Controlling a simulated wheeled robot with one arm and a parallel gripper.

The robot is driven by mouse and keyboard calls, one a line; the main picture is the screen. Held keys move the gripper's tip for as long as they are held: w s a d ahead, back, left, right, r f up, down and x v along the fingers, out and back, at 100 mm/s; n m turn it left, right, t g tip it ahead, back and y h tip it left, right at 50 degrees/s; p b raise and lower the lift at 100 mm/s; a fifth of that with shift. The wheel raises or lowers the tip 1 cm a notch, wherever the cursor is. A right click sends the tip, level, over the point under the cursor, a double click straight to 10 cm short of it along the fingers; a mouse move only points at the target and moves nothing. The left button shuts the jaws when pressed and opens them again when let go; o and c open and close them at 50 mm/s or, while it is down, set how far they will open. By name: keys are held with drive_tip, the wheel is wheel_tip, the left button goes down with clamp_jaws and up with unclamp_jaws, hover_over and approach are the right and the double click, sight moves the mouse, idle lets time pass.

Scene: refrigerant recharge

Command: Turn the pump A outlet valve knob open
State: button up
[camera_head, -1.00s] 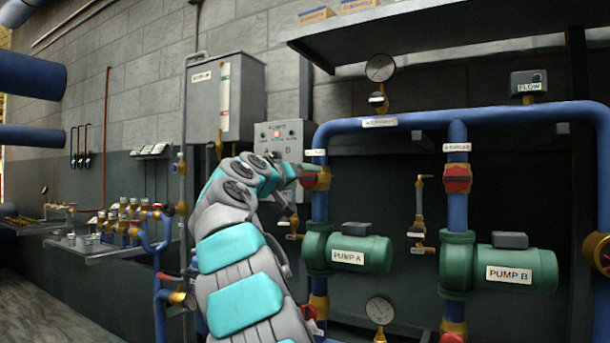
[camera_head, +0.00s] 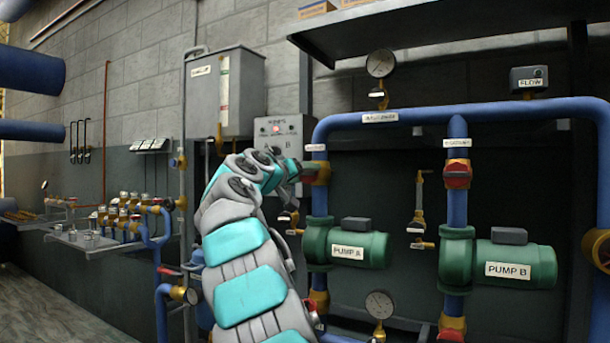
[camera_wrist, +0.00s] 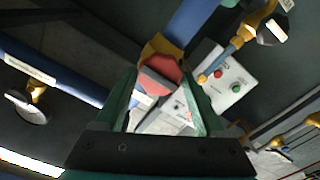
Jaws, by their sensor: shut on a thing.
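The pump A outlet valve (camera_head: 321,172) has a brass body on the blue vertical pipe above the green pump A (camera_head: 347,245). My gripper (camera_head: 299,172) reaches it from the left in the head view, and my wrist and fingers hide most of the knob there. In the wrist view the red knob (camera_wrist: 161,74) sits between the green fingers of my gripper (camera_wrist: 165,88), against the brass body. My gripper is shut on the knob. The knob's exact angle is hard to tell.
A grey control box (camera_head: 283,130) is on the wall just behind my gripper. A red-handled valve (camera_head: 458,176) stands above pump B (camera_head: 512,264) to the right. A gauge (camera_head: 380,64) and the blue header pipe (camera_head: 410,118) are above. A bench of fittings (camera_head: 95,238) is at left.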

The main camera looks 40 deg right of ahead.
drive_tip(key=shift+r+n+p, duration=0.15)
drive_tip(key=shift+n+p, duration=0.45)
drive_tip(key=shift+p, duration=0.05)
drive_tip(key=shift+n+p, duration=1.2)
drive_tip(key=shift+n, duration=0.5)
drive_tip(key=n, duration=0.3)
drive_tip(key=shift+a, duration=0.1)
drive_tip(key=shift+n, duration=0.8)
